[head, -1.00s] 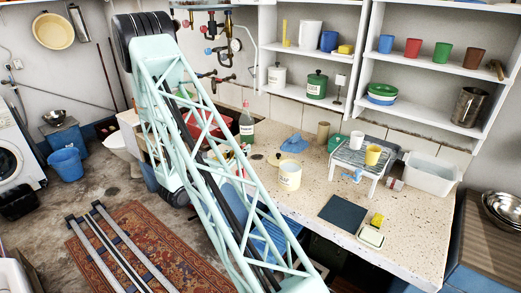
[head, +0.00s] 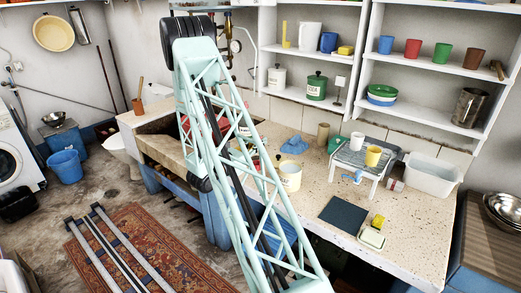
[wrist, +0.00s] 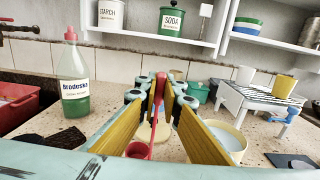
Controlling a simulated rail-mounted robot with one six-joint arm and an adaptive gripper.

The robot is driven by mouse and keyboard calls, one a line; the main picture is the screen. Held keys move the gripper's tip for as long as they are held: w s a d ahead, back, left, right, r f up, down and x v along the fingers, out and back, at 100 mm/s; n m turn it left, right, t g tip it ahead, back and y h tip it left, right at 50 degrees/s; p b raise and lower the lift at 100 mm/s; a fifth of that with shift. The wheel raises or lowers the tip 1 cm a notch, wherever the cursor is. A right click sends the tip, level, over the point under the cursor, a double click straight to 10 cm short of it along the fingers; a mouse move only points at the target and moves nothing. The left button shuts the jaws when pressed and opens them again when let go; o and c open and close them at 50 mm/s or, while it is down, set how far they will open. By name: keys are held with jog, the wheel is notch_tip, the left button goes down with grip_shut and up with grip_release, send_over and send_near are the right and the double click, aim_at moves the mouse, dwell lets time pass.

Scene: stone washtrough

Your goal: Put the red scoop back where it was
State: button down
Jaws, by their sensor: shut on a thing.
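The red scoop (wrist: 138,150) shows in the wrist view, its thin handle upright between my fingers and its bowl low between them. My gripper (wrist: 160,92) is shut on the handle, with yellow fingers on both sides. The scoop is held over the stone worktop; whether its bowl touches anything is not clear. A cream pot (wrist: 228,140) stands just right of the fingers, and also shows in the head view (head: 289,178). In the head view my arm's lattice hides most of the gripper and scoop.
A labelled bottle of green liquid (wrist: 75,95) stands left of my gripper, with a red basin (wrist: 14,108) beyond it. A slatted white stand (head: 358,158) with cups is to the right.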

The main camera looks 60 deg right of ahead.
jog(key=shift+f, duration=0.1)
dwell(0.3)
jog(key=shift+f+b, duration=0.35)
jog(key=shift+f, duration=1.4)
jog(key=c, duration=2.8)
grip_release()
jog(key=shift+w+a+p, duration=0.15)
jog(key=shift+a, duration=1.85)
jog(key=shift+w+a+p, duration=0.15)
jog(key=shift+a+p, duration=0.05)
jog(key=shift+a, duration=1.75)
jog(key=shift+w+a+p, duration=0.15)
jog(key=shift+a, duration=1.85)
jog(key=shift+r, duration=0.25)
